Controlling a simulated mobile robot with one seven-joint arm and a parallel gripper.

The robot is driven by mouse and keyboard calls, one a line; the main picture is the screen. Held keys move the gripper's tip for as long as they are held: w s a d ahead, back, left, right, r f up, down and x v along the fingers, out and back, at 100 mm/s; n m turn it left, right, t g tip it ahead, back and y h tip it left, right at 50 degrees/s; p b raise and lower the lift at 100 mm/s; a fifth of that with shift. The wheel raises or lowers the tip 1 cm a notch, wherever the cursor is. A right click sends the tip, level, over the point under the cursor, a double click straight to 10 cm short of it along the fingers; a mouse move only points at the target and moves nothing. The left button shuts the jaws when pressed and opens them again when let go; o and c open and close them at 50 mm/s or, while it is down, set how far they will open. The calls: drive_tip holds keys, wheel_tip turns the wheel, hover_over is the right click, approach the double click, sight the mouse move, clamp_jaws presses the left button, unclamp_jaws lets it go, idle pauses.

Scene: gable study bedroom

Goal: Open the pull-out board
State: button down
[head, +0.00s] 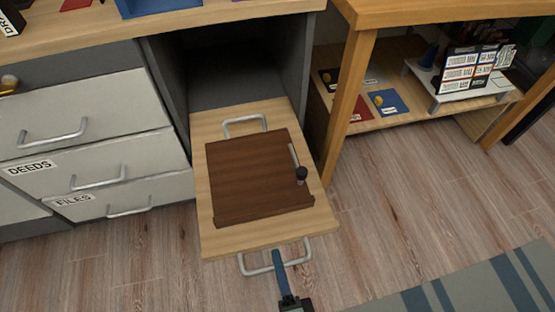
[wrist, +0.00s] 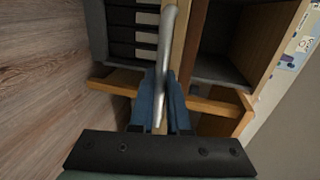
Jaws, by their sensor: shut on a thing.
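The pull-out board (head: 262,235) is light wood and stands well out from a dark open bay (head: 230,75) under the desk. A silver bar handle (head: 243,266) is on its front edge. My gripper (head: 278,260) is at this handle with its blue fingers shut on the bar. In the wrist view the silver bar (wrist: 166,45) runs between the blue fingers (wrist: 160,100). A second silver handle (head: 244,122) shows behind the panel.
Grey drawers (head: 80,110) with bar handles, two labelled DEEDS and FILES, are left of the bay. A wooden shelf unit (head: 345,120) with cards and a small white stand (head: 460,90) is close on the right. Wood floor is clear in front; a striped rug (head: 470,290) lies lower right.

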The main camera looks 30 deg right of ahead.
drive_tip(key=c, duration=0.9)
unclamp_jaws()
drive_tip(key=p+v, duration=0.4)
drive_tip(key=v, duration=0.9)
drive_tip(key=shift+a, duration=0.1)
